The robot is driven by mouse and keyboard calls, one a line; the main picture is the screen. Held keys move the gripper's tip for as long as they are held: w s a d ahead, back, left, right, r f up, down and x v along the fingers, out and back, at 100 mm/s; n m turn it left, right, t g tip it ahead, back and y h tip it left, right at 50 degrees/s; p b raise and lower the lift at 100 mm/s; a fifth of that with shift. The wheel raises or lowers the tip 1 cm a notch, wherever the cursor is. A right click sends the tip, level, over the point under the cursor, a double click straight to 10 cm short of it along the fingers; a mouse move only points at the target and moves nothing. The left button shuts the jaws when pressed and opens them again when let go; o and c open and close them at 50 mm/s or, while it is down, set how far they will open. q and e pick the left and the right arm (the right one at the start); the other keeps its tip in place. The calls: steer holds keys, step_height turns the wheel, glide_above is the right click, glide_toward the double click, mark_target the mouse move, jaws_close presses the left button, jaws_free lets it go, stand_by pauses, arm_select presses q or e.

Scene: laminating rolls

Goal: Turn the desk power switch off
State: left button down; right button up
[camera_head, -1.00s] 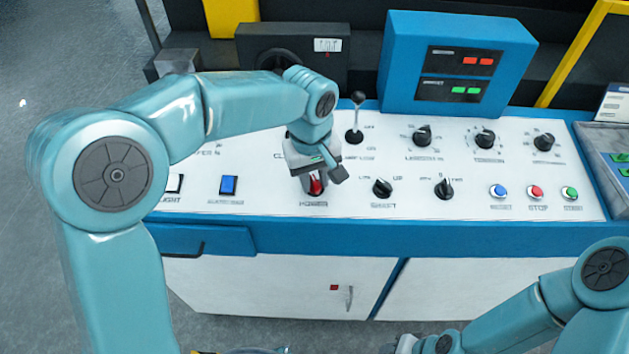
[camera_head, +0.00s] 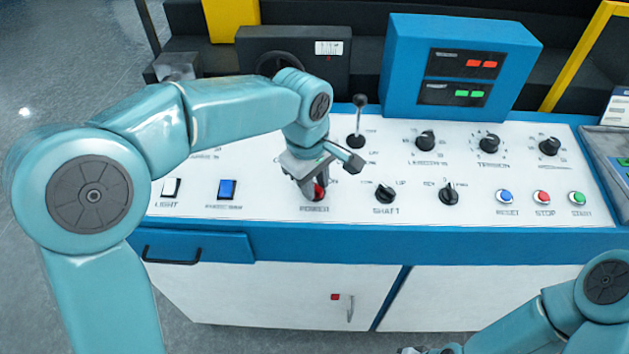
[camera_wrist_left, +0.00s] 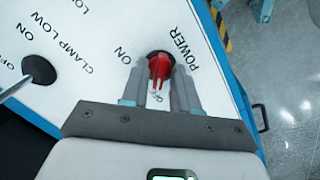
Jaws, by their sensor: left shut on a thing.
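The power switch (camera_head: 320,192) is a red knob on a black round base, above the POWER label on the white desk panel. The red knob (camera_wrist_left: 159,68) also shows in the left wrist view, between the two grey fingers, with ON and POWER printed on either side. My left gripper (camera_head: 312,188) is down at the panel, shut on this knob, with a finger on each side of it. The gripper (camera_wrist_left: 160,85) hides part of the base. My right arm shows at the lower right of the head view; its gripper is barely in the picture at the bottom edge.
A clamp lever (camera_head: 359,117) stands upright behind and right of the gripper. A black shaft knob (camera_head: 385,193) is close on the right. A blue switch (camera_head: 227,188) and a white light switch (camera_head: 171,187) are to the left. Reset, stop and start buttons (camera_head: 542,197) sit farther right.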

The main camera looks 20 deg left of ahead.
arm_select(q)
steer(key=c, duration=1.2)
jaws_free()
steer(key=r, duration=0.5)
steer(key=s+r+p, duration=0.1)
steer(key=r, duration=0.5)
steer(key=a+r+p, duration=0.1)
steer(key=r, duration=0.4)
steer(key=shift+s+r, duration=0.15)
steer(key=shift+s, duration=0.25)
